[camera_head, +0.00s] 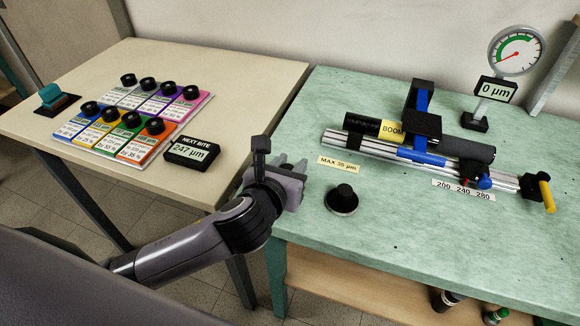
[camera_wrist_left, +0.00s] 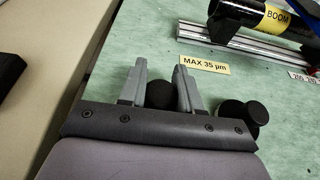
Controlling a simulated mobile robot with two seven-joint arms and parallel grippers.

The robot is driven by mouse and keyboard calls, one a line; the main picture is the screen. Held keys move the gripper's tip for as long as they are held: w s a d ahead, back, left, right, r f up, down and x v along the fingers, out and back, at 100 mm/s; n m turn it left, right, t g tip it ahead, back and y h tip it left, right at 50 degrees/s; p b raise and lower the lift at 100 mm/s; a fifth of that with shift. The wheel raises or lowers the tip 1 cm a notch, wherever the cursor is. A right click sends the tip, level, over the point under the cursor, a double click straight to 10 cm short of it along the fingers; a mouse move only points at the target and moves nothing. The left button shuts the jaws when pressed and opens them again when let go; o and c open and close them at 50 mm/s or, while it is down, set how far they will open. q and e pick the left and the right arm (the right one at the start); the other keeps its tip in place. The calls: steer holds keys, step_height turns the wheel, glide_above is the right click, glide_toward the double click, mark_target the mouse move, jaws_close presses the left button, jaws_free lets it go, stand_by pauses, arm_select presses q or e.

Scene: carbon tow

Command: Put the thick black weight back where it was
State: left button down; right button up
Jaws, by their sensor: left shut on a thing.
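My left gripper (camera_head: 293,168) is over the near left edge of the green table, in the gap beside the beige table. In the left wrist view its two grey fingers (camera_wrist_left: 160,68) are shut on a black round weight (camera_wrist_left: 160,95), partly hidden by the fingers and palm. In the head view that held weight cannot be made out. A second black piece, a wide disc with a smaller knob on top (camera_head: 342,199), stands on the green table to the right of the gripper. It also shows in the left wrist view (camera_wrist_left: 234,113), apart from the fingers. My right gripper is not in view.
A yellow "MAX 35 µm" label (camera_head: 340,163) lies near the gripper. A rail device with a black boom (camera_head: 362,124) and a dial gauge (camera_head: 516,52) stand behind. The beige table (camera_head: 235,80) holds coloured cards with black knobs and a "247 µm" display (camera_head: 192,152).

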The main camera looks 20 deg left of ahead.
arm_select(q)
steer(key=shift+r, duration=0.15)
steer(key=c, duration=0.8)
jaws_free()
steer(key=shift+f, duration=0.2)
steer(key=shift+r, duration=0.15)
steer(key=p+v, duration=0.1)
steer(key=v, duration=1.1)
